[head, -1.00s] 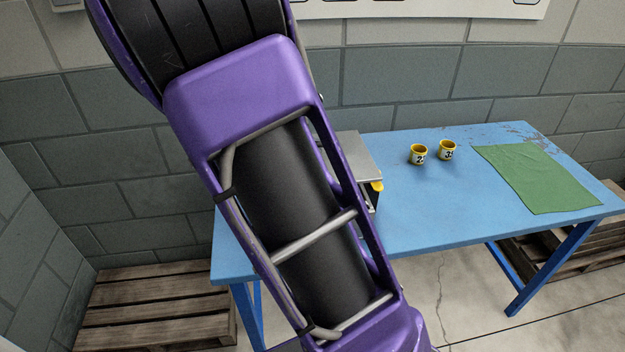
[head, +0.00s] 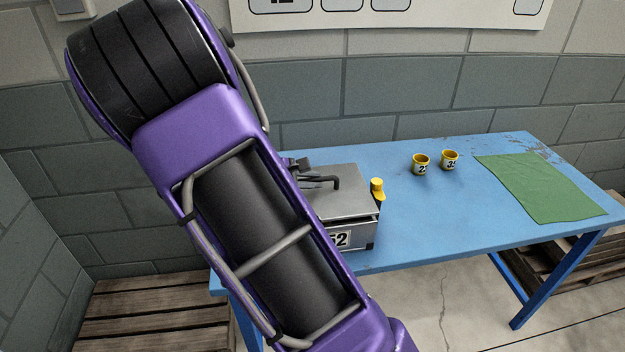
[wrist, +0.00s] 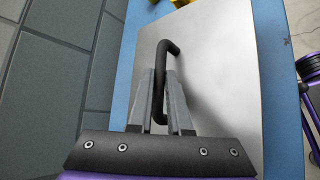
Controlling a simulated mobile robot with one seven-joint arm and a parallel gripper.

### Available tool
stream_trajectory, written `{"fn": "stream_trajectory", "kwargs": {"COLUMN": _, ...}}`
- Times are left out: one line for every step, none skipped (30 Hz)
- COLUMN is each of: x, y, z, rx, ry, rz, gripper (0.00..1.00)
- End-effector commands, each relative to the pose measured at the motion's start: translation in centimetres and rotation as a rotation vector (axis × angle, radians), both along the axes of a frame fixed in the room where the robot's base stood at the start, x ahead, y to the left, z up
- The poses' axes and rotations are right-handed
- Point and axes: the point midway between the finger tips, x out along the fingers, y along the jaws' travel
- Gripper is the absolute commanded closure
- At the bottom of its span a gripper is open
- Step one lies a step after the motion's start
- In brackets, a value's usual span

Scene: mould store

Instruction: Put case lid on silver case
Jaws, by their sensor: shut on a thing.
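The case lid is a flat silver plate (head: 350,203) with a bent black bar handle (wrist: 160,75). In the wrist view its bare top (wrist: 218,70) fills much of the picture. My gripper (wrist: 161,105) is shut on the handle, one finger on each side; its tip (head: 303,172) partly shows behind my arm in the head view. The silver case (head: 358,237), with a label ending in 52, stands on the blue table under the lid. The lid looks level over the case top. I cannot tell whether it rests fully on the rim. My arm hides the left part.
A yellow-topped item (head: 377,188) stands close to the case's right side.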

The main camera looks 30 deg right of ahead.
Motion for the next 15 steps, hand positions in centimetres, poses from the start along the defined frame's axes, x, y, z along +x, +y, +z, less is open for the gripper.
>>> {"fn": "stream_trajectory", "kwargs": {"x": 0.03, "y": -0.03, "z": -0.23, "rx": -0.001, "ry": -0.001, "rz": -0.001, "gripper": 1.00}}
{"fn": "stream_trajectory", "kwargs": {"x": 0.03, "y": -0.03, "z": -0.31, "rx": -0.001, "ry": -0.001, "rz": -0.001, "gripper": 1.00}}
{"fn": "stream_trajectory", "kwargs": {"x": 0.03, "y": -0.03, "z": -0.41, "rx": -0.001, "ry": -0.001, "rz": -0.001, "gripper": 1.00}}
{"fn": "stream_trajectory", "kwargs": {"x": 0.03, "y": -0.03, "z": -0.48, "rx": -0.001, "ry": -0.001, "rz": -0.001, "gripper": 1.00}}
{"fn": "stream_trajectory", "kwargs": {"x": 0.03, "y": -0.03, "z": -0.56, "rx": -0.001, "ry": -0.001, "rz": -0.001, "gripper": 1.00}}
{"fn": "stream_trajectory", "kwargs": {"x": 0.03, "y": -0.03, "z": -0.66, "rx": -0.001, "ry": -0.001, "rz": -0.001, "gripper": 1.00}}
{"fn": "stream_trajectory", "kwargs": {"x": 0.03, "y": -0.03, "z": -0.74, "rx": -0.001, "ry": -0.001, "rz": -0.001, "gripper": 1.00}}
{"fn": "stream_trajectory", "kwargs": {"x": 0.03, "y": -0.03, "z": -0.82, "rx": -0.001, "ry": -0.001, "rz": -0.001, "gripper": 1.00}}
{"fn": "stream_trajectory", "kwargs": {"x": 0.03, "y": -0.04, "z": -0.85, "rx": -0.001, "ry": -0.001, "rz": -0.001, "gripper": 1.00}}
{"fn": "stream_trajectory", "kwargs": {"x": 0.03, "y": -0.03, "z": -0.80, "rx": -0.001, "ry": -0.001, "rz": -0.001, "gripper": 1.00}}
{"fn": "stream_trajectory", "kwargs": {"x": 0.03, "y": -0.03, "z": -0.73, "rx": -0.001, "ry": -0.001, "rz": -0.001, "gripper": 1.00}}
{"fn": "stream_trajectory", "kwargs": {"x": 0.01, "y": 0.00, "z": -0.79, "rx": 0.000, "ry": 0.000, "rz": 0.000, "gripper": 0.81}}
{"fn": "stream_trajectory", "kwargs": {"x": 0.00, "y": 0.00, "z": -0.79, "rx": 0.000, "ry": 0.000, "rz": 0.000, "gripper": 0.76}}
{"fn": "stream_trajectory", "kwargs": {"x": 0.01, "y": 0.00, "z": -0.78, "rx": 0.000, "ry": 0.000, "rz": 0.000, "gripper": 0.71}}
{"fn": "stream_trajectory", "kwargs": {"x": 0.01, "y": 0.00, "z": -0.78, "rx": 0.000, "ry": 0.000, "rz": 0.000, "gripper": 0.63}}
